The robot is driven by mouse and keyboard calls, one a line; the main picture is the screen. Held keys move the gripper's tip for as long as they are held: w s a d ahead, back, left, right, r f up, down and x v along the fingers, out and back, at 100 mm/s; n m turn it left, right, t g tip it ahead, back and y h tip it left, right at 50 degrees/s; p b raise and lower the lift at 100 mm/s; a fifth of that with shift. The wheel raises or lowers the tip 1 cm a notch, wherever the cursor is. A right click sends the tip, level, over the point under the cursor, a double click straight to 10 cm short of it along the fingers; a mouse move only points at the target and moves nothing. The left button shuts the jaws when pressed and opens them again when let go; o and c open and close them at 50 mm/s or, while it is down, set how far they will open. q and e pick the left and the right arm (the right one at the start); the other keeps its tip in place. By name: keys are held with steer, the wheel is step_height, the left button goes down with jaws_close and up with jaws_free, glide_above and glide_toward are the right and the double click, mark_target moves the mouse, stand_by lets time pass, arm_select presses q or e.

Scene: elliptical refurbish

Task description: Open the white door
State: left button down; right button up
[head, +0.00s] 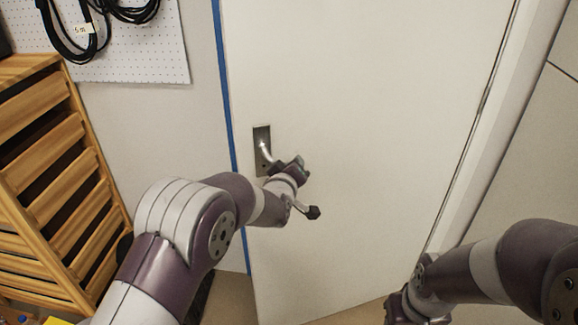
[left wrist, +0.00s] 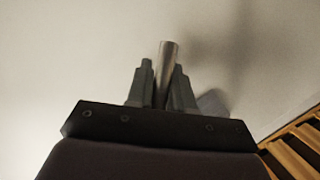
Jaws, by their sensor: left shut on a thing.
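The white door (head: 370,120) fills the middle of the head view, with blue tape along its left edge. Its metal handle (head: 266,150) sits on a dark plate (head: 262,136) near that edge. My left gripper (head: 290,165) is at the handle. In the left wrist view my left gripper (left wrist: 163,85) has its two fingers on either side of the metal handle bar (left wrist: 167,60), shut on it. My right gripper (head: 400,308) is low at the right, partly cut off by the bottom edge; its fingers cannot be made out.
A wooden slatted rack (head: 50,180) stands at the left. A white pegboard (head: 145,55) with hanging black cables (head: 75,30) is above it. The white door frame (head: 490,110) runs along the right. Floor (head: 232,295) shows below the door.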

arm_select(q)
steer(key=c, duration=1.1)
jaws_free()
steer(key=shift+a, duration=0.1)
steer(key=shift+s, duration=0.2)
steer(key=v, duration=1.2)
steer(key=shift+s+b, duration=0.25)
steer(key=shift+b, duration=0.15)
